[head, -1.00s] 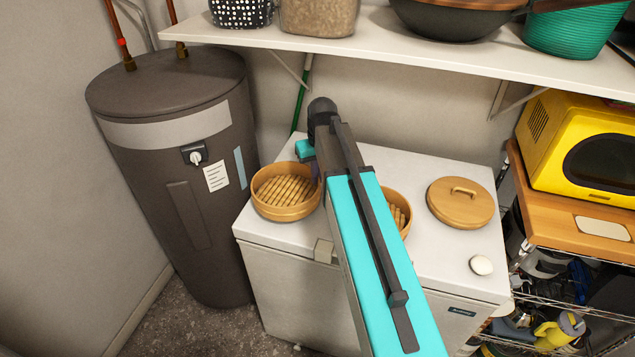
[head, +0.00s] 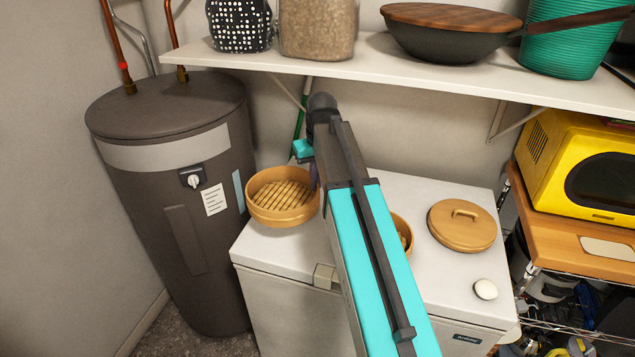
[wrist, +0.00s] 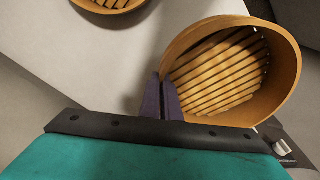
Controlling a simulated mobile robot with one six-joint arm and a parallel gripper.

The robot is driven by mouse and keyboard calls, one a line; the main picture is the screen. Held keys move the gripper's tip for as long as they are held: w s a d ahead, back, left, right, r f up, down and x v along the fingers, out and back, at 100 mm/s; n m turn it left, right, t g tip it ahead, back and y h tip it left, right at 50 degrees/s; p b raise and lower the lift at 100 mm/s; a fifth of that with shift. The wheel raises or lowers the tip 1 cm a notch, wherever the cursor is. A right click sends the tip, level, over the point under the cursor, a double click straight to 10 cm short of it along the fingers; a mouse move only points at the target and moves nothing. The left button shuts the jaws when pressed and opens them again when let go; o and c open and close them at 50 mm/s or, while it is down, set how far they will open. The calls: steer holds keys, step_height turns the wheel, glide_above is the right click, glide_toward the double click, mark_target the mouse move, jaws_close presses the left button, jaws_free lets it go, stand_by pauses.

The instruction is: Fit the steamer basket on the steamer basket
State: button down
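A round bamboo steamer basket (head: 262,214) with a slatted floor is at the left of the white appliance top. My gripper (head: 315,177) is at its right rim. In the wrist view, my dark fingers (wrist: 162,98) are closed on the near left rim of this basket (wrist: 288,58), which looks held a little above the top. A second steamer basket (head: 403,238) stands on the appliance top, mostly hidden behind my arm. Part of its rim shows at the top edge of the wrist view (wrist: 112,7).
A wooden lid (head: 463,226) and a small white round object (head: 486,289) are on the appliance top (head: 400,183) at right. A dark water heater (head: 165,240) stands close at left. A loaded shelf (head: 390,72) hangs above. A yellow microwave (head: 570,150) is at right.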

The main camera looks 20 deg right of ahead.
steer(key=shift+w+n, duration=0.1)
steer(key=shift+n, duration=0.3)
steer(key=shift+n, duration=0.6)
steer(key=shift+s+a+f+n+y, duration=0.1)
steer(key=shift+s+n+y, duration=0.1)
steer(key=shift+n, duration=0.25)
steer(key=shift+s+a+f+n+y, duration=0.1)
steer(key=shift+n+y, duration=0.1)
steer(key=shift+n, duration=0.25)
steer(key=shift+s+d+r+n+p, duration=0.1)
steer(key=shift+s+d+n+p, duration=0.05)
steer(key=shift+d+n+p, duration=0.2)
steer(key=s+d+r+p, duration=0.1)
steer(key=s+d+p, duration=0.4)
steer(key=d, duration=0.5)
steer(key=s+d+r+p, duration=0.2)
steer(key=s+d+p, duration=0.3)
steer(key=d, duration=0.6)
steer(key=shift+s, duration=0.9)
steer(key=shift+d+f, duration=0.1)
steer(key=shift+f, duration=0.05)
steer(key=shift+f+b, duration=1.7)
steer(key=shift+f, duration=1.05)
